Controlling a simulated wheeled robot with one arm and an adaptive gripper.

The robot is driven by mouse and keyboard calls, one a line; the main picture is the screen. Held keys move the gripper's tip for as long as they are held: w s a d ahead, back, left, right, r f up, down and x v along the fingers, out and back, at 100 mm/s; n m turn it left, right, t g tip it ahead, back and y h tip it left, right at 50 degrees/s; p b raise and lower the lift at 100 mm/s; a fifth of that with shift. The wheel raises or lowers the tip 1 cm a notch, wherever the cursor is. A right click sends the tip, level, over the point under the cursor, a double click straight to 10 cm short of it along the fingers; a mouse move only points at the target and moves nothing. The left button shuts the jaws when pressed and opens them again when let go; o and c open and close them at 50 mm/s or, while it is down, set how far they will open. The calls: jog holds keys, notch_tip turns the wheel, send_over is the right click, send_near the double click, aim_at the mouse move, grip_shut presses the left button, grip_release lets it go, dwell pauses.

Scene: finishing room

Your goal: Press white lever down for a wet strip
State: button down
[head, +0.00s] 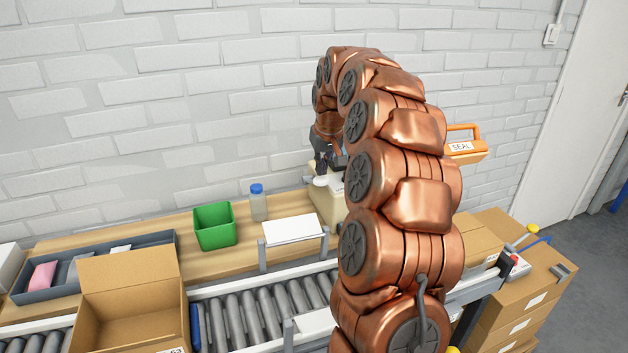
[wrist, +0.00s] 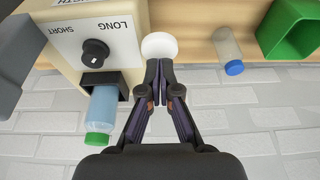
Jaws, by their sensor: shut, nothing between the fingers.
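The cream tape dispenser (wrist: 75,25) fills the upper left of the wrist view, with a black knob (wrist: 95,53) marked LONG and SHORT. A bottle of blue liquid with a green cap (wrist: 100,115) sits in its dark holder. The white round lever end (wrist: 159,45) is beside the dispenser. My gripper (wrist: 160,63) is shut and empty, its fingertips at the edge of the white lever end; I cannot tell whether they touch. In the head view the dispenser (head: 327,206) is partly hidden behind my arm, and my gripper (head: 326,167) is above it.
A blue-capped bottle (head: 258,204) and a green bin (head: 214,227) stand left of the dispenser on the wooden bench (head: 180,262). An open carton (head: 128,290) is on the roller conveyor (head: 250,315). An orange-handled SEAL tool (head: 465,148) is at right. The brick wall is close behind.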

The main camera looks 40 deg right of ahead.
aim_at(324, 185)
jog(key=shift+f+b, duration=0.55)
jog(key=shift+f, duration=0.4)
jog(key=shift+s+f, duration=0.1)
jog(key=shift+f, duration=0.25)
jog(key=shift+s+a+f+b, duration=0.1)
jog(key=shift+s+f+b, duration=0.25)
jog(key=shift+f+b, duration=0.5)
dwell(0.5)
jog(key=shift+s+f+b, duration=0.1)
jog(key=shift+f+b, duration=0.05)
jog(key=shift+b, duration=0.15)
jog(key=shift+f, duration=0.15)
dwell(0.3)
jog(key=shift+s+f+b, duration=0.2)
jog(key=shift+f+b, duration=0.15)
jog(key=shift+f, duration=0.1)
dwell(0.3)
